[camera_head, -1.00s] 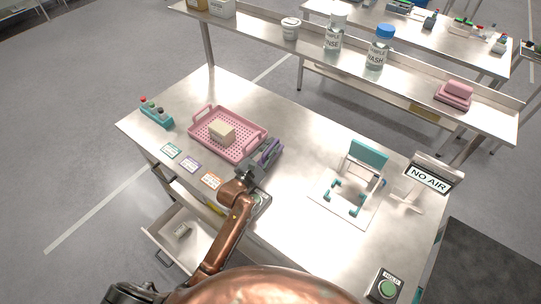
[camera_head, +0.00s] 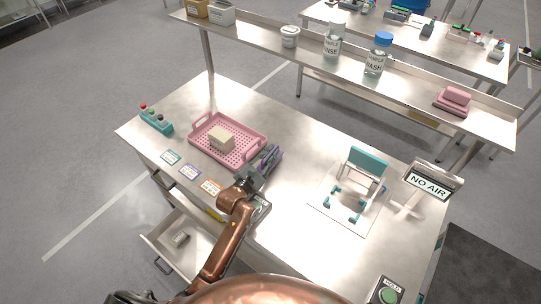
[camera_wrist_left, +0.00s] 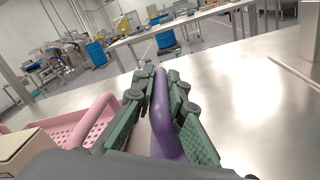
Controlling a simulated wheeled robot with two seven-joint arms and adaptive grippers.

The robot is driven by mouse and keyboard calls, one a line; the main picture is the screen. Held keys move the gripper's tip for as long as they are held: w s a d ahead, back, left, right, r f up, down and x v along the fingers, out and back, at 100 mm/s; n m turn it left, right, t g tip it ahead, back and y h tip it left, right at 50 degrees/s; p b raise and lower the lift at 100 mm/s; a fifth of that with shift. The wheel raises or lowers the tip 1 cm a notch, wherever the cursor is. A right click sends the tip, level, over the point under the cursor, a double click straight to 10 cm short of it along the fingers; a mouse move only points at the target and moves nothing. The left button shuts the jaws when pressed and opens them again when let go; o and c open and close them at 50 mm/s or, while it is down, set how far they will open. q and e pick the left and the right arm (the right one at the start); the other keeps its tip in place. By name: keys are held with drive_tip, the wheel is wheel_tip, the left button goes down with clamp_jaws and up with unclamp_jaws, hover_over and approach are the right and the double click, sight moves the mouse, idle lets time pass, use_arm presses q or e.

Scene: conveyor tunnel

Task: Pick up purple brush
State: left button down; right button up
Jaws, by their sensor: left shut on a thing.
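The purple brush (camera_wrist_left: 163,115) stands up between the two green-padded fingers of my left gripper (camera_wrist_left: 160,105) in the left wrist view. In the head view the left gripper (camera_head: 264,164) is at the right end of the pink tray, with a little purple of the brush showing beside its fingers. The gripper is shut on the brush. The brush's lower part is hidden, and I cannot tell whether it touches the table. My right gripper is not in view.
The pink tray (camera_head: 252,136) holds a beige block (camera_head: 222,139). A teal-backed stand (camera_head: 366,162) and a NO AIR sign (camera_head: 428,186) are at the right. A drawer (camera_head: 163,248) hangs open below the front edge. The table's middle is clear.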

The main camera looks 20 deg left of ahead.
use_arm(q)
drive_tip(key=r, duration=0.2)
drive_tip(key=r+p, duration=0.1)
drive_tip(key=r, duration=0.1)
drive_tip(key=shift+s+a, duration=0.2)
drive_tip(key=shift+a, duration=0.15)
drive_tip(key=s+a+r, duration=0.3)
drive_tip(key=a+r, duration=0.1)
drive_tip(key=a, duration=0.1)
drive_tip(key=s+a+r+p, duration=0.1)
drive_tip(key=s+a+r, duration=0.2)
drive_tip(key=a, duration=0.3)
drive_tip(key=shift+s+a+r, duration=0.25)
drive_tip(key=shift+s+r, duration=0.05)
drive_tip(key=shift+r, duration=0.6)
drive_tip(key=c, duration=2.5)
unclamp_jaws()
drive_tip(key=shift+c, duration=0.2)
clamp_jaws()
